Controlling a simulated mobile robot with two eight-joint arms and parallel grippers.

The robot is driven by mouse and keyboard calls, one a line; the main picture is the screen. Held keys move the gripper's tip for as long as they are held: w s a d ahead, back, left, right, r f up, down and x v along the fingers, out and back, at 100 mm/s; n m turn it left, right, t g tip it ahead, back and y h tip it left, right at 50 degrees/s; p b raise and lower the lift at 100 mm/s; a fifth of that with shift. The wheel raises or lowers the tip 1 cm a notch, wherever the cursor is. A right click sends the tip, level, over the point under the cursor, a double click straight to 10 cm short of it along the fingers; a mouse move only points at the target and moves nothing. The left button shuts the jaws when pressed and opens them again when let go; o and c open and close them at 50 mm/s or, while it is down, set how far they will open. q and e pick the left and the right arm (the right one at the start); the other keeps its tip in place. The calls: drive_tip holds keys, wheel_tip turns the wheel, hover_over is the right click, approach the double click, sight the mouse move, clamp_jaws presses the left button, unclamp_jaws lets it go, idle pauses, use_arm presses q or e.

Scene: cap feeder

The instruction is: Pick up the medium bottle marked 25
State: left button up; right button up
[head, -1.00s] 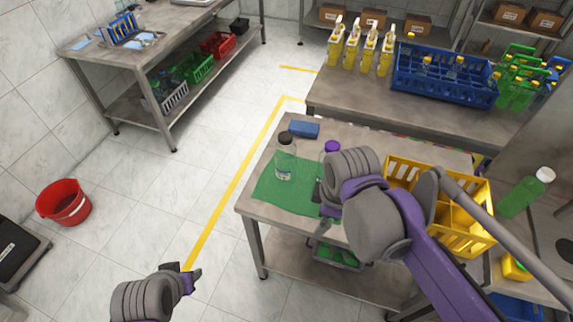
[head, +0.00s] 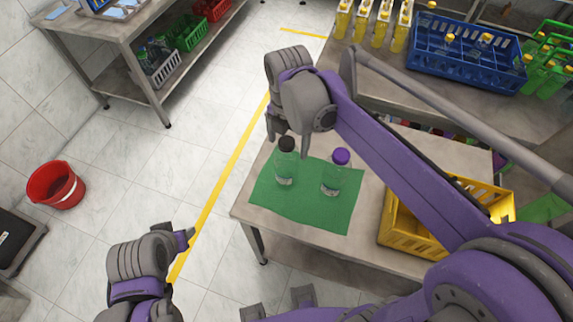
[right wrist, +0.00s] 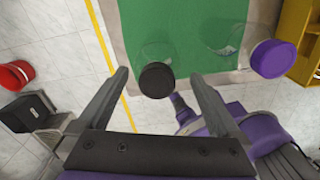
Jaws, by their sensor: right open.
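Two clear bottles stand upright on a green mat (head: 318,213) on the near table. One has a black cap (head: 287,144), and the other, to its right, has a purple cap (head: 341,156). I cannot read a number on either. My right gripper (head: 288,143) is open at the black-capped bottle (head: 286,170). In the right wrist view, the black cap (right wrist: 156,81) lies between the two fingers, with space on both sides. The purple cap (right wrist: 275,58) is off to the right there. My left gripper (head: 188,237) hangs over the floor, apart from the table; its opening is unclear.
A yellow crate (head: 384,236) stands right of the mat, partly behind my right arm. A blue crate (head: 418,63) with bottles and several yellow bottles stand on the back table. A red bucket (head: 57,186) sits on the floor at left.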

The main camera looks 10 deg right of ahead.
sight(287, 164)
wheel_tip(287, 164, down, 5)
drive_tip(key=shift+w+a+f, duration=0.1)
drive_tip(key=shift+w+a, duration=0.05)
drive_tip(key=shift+c, duration=0.3)
drive_tip(key=c, duration=1.5)
